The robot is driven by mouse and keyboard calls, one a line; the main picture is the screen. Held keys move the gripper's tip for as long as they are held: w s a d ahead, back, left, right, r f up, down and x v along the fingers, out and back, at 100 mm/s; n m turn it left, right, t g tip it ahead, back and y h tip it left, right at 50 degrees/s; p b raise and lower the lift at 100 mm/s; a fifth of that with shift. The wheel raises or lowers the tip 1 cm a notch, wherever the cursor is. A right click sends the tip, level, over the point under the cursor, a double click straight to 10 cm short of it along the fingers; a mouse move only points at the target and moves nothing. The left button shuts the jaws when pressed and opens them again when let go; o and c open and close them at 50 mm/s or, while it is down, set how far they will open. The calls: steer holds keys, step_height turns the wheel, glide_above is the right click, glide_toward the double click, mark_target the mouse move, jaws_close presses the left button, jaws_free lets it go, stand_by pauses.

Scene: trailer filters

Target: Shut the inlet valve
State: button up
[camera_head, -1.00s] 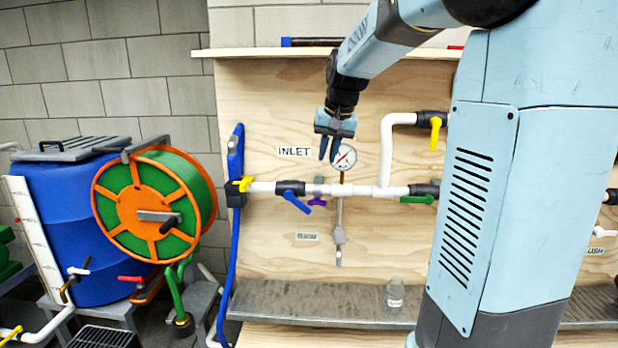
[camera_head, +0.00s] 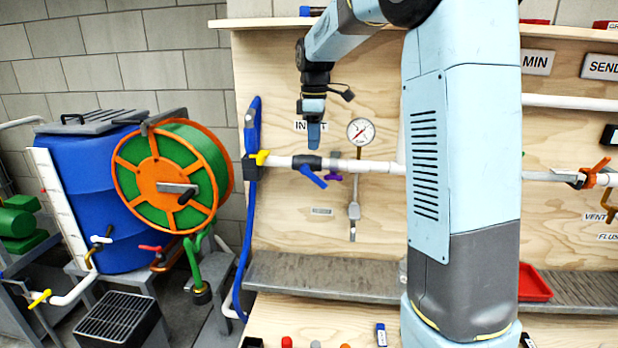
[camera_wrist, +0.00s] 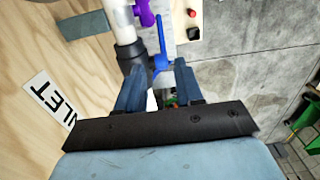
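The inlet valve (camera_head: 307,163) is a dark body on the white horizontal pipe, just below the INLET label (camera_head: 300,126). Its blue lever (camera_head: 313,176) slants down to the right, oblique to the pipe. My gripper (camera_head: 314,143) points down just above the valve, partly covering the label. In the wrist view the fingers of my gripper (camera_wrist: 160,88) are apart with nothing held between them. The blue lever (camera_wrist: 160,48) shows beyond the fingertips, and the dark valve body (camera_wrist: 131,58) is by the left finger. Whether a finger touches the valve is unclear.
A purple lever (camera_head: 333,177) and a round gauge (camera_head: 360,131) are just right of the valve. A yellow lever (camera_head: 262,157) and a blue hose (camera_head: 246,220) are to the left. A metal shelf (camera_head: 320,275) runs below. The hose reel (camera_head: 160,185) stands farther left.

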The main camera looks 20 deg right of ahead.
mark_target(314, 174)
step_height(314, 174, down, 12)
steer(key=shift+r, duration=0.2)
stand_by(0.4)
steer(key=shift+r, duration=0.1)
jaws_close()
steer(key=shift+r, duration=0.1)
